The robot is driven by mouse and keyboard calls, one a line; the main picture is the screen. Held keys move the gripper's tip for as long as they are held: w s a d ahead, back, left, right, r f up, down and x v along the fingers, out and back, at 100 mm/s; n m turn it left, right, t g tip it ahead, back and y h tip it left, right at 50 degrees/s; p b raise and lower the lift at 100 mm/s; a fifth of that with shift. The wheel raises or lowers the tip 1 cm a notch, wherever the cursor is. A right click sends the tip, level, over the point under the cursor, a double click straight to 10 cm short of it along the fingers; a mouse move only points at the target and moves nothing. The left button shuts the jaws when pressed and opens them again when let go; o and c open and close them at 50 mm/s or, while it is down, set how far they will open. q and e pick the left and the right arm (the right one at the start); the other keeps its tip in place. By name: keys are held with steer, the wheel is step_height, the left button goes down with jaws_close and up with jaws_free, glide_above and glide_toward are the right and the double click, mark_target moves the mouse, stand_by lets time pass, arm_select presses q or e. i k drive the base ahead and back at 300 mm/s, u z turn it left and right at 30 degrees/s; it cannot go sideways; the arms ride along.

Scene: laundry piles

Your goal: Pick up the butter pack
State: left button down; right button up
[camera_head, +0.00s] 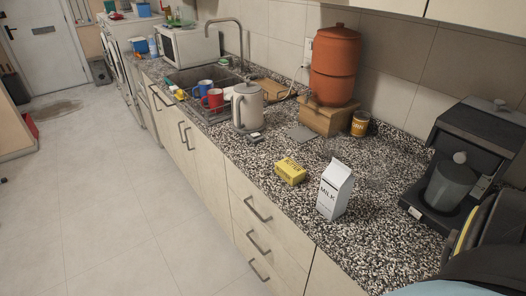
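The butter pack (290,171) is a small yellow block with dark lettering. It lies on the speckled granite counter (268,206) near the front edge, left of and behind a white milk carton (334,190). It is unobstructed in the head view. Neither of my grippers can be made out in this view. A dark and yellow shape at the right edge may be part of my arm, but I cannot tell.
A kettle (247,107) and a dish rack with mugs stand left of the butter. A terracotta water dispenser (334,65) on a wooden box and a small can (360,123) are behind. A coffee machine (470,160) stands right. The floor (125,215) is clear.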

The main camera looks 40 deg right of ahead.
mark_target(289, 170)
steer(key=i, duration=2.95)
steer(key=z, duration=3.85)
steer(key=i, duration=0.5)
steer(key=u, duration=0.05)
